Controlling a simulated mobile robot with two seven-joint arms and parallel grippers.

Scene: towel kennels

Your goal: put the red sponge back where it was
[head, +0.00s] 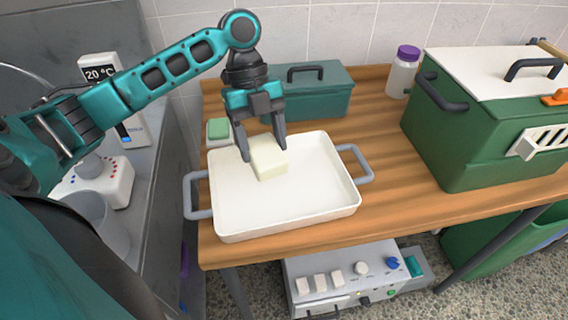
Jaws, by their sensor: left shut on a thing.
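No red sponge shows in the head view. My left gripper (264,153) is shut on a cream, sponge-like block (270,164). The block is over the left-middle part of a white tray (290,212) with grey handles. I cannot tell whether the block touches the tray's floor. A green sponge-like block (218,127) sits on a small pale dish behind the tray's left corner. My right gripper is out of view.
A teal lidded box (325,97) stands behind the tray on the wooden table (385,205). A green kennel-like box (470,150) with a white lid is at right, a purple-capped jar (402,75) behind it. Bare wood lies between tray and green box.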

